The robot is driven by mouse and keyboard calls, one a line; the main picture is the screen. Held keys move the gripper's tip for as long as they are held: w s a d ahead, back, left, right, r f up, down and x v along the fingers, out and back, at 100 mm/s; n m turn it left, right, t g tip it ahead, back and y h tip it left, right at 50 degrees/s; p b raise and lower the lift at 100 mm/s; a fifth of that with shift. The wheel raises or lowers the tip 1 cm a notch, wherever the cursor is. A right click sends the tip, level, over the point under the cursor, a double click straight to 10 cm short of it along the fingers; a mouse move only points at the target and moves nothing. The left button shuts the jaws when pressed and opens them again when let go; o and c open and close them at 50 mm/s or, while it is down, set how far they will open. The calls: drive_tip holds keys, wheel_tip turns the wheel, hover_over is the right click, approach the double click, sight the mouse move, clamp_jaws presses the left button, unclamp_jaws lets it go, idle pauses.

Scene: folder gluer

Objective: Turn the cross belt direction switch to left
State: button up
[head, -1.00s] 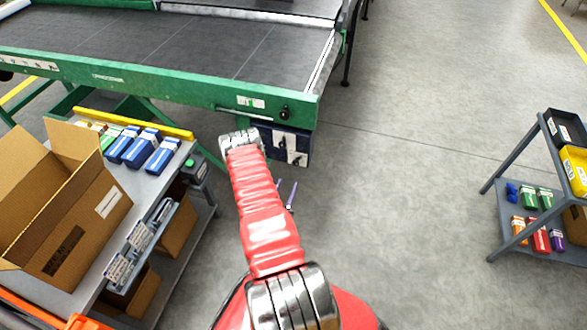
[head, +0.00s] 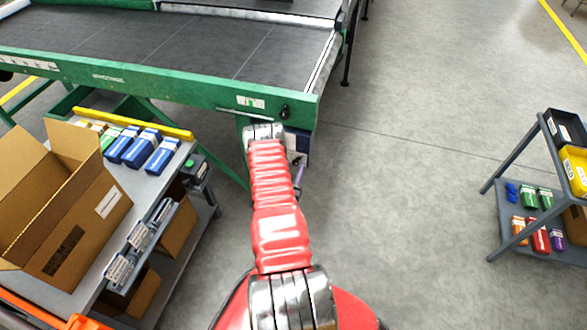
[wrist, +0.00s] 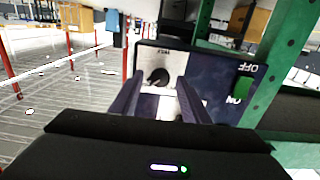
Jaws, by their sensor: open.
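A dark blue control box (head: 297,143) hangs under the green conveyor frame in the head view, partly hidden by my arm. In the wrist view, the box (wrist: 215,75) carries a black rotary knob (wrist: 159,77) on a white plate and a green switch (wrist: 243,89) marked OFF and ON, seen upside down. The small lettering by the knob is too small to read surely. My gripper (wrist: 160,86) is open, its two fingers apart, with the knob seen between their tips. I cannot tell whether they touch it. In the head view the gripper is mostly hidden behind my arm.
Another black knob (head: 284,112) sits on the green conveyor frame (head: 180,92). A grey cart (head: 120,262) with an open cardboard box (head: 85,215) stands at left. A shelf cart (head: 510,215) stands at right. The floor between is clear.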

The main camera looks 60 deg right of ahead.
drive_tip(key=shift+c, duration=0.3)
drive_tip(key=c, duration=1)
drive_tip(key=shift+o, duration=0.2)
